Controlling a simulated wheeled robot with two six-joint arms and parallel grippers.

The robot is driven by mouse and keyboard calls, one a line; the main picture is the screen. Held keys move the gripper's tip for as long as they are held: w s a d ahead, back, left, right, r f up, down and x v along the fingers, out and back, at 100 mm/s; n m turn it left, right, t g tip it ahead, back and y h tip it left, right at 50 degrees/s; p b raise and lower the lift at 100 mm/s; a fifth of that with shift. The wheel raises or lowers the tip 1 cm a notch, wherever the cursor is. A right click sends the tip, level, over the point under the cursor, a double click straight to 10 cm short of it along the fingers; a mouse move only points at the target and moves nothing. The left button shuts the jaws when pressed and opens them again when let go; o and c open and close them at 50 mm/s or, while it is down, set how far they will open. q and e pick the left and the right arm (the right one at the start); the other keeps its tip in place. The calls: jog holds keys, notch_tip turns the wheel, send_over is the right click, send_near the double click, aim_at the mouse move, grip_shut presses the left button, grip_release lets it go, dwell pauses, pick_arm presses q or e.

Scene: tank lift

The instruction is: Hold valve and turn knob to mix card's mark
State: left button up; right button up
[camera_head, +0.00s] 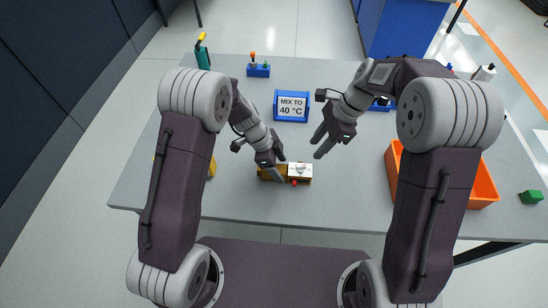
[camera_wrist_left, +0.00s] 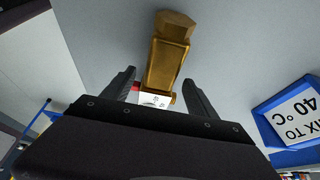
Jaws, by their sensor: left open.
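The valve has a brass body (camera_wrist_left: 168,62) and a white dial plate (camera_head: 305,167) with a small red part at its front edge. It lies on the grey table, and my left gripper (camera_head: 279,170) is over its brass left part. In the left wrist view my left gripper (camera_wrist_left: 158,78) is open, with the brass body between and beyond its fingers; contact cannot be told. My right gripper (camera_head: 318,144) is open and empty, above and right of the valve. The mix card (camera_head: 291,106) stands in a blue frame behind the valve and reads "MIX TO 40 °C".
An orange crate (camera_head: 484,182) is at the right, with a green block (camera_head: 531,197) beyond it. A green bottle (camera_head: 202,56) and a blue rack (camera_head: 259,70) stand at the back left. A yellow thing (camera_head: 212,167) is partly hidden by my left arm. The front table strip is clear.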

aim_at(301, 165)
pick_arm(q)
jog(key=shift+x, duration=0.9)
pick_arm(e)
jog(key=shift+s, duration=0.1)
pick_arm(q)
grip_shut()
dwell(0.4)
pick_arm(e)
jog(key=shift+w+d+r+n+g, duration=0.15)
jog(key=shift+w+d+r+n, duration=0.1)
jog(key=shift+r, duration=0.25)
jog(key=shift+w+d+r+n+g, duration=0.15)
jog(key=shift+w+d+r, duration=0.05)
jog(key=shift+r, duration=0.3)
jog(key=shift+c, duration=0.4)
jog(key=x, duration=1.2)
jog(key=shift+a, duration=0.2)
